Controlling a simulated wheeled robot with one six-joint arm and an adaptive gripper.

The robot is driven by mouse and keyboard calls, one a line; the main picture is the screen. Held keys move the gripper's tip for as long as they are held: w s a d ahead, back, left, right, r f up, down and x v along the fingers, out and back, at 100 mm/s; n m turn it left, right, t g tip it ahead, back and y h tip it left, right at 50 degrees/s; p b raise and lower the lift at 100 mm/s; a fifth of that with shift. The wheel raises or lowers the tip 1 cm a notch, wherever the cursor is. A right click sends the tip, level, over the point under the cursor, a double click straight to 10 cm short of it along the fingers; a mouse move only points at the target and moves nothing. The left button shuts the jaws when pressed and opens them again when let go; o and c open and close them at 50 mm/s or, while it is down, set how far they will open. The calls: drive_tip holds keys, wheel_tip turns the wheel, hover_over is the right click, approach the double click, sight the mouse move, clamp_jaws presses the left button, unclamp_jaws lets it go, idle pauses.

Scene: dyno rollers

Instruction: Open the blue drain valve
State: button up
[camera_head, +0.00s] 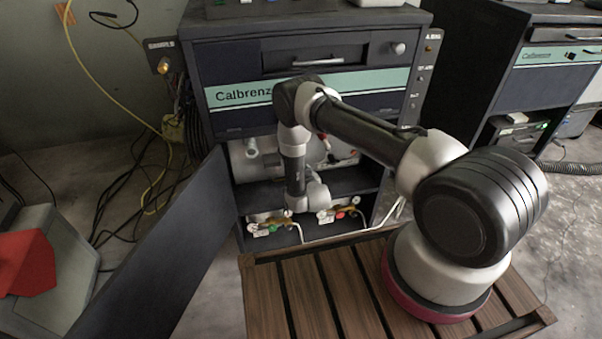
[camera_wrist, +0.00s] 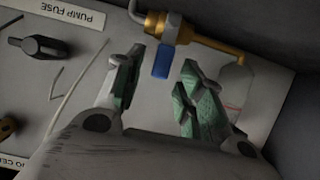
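The blue valve handle (camera_wrist: 162,61) shows in the wrist view as a small flat blue tab, hanging from a brass fitting (camera_wrist: 168,27) with a grey collar. My gripper (camera_wrist: 160,84) is open, with its two green-padded fingers apart. The blue handle appears between and just beyond the fingertips, and I see no finger touching it. In the head view my arm reaches into the open lower bay of the Calbrenz cabinet (camera_head: 225,122). There my gripper and the blue handle cannot be made out.
The open cabinet door (camera_head: 175,250) stands at the left of the bay. Small valves with red and green parts (camera_head: 340,213) sit low inside. In the wrist view a black knob (camera_wrist: 38,46) and a "PUMP FUSE" label (camera_wrist: 62,11) are at left, and a pale bottle-like part (camera_wrist: 236,84) is at right.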

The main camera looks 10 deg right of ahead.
drive_tip(key=shift+x, duration=0.8)
clamp_jaws()
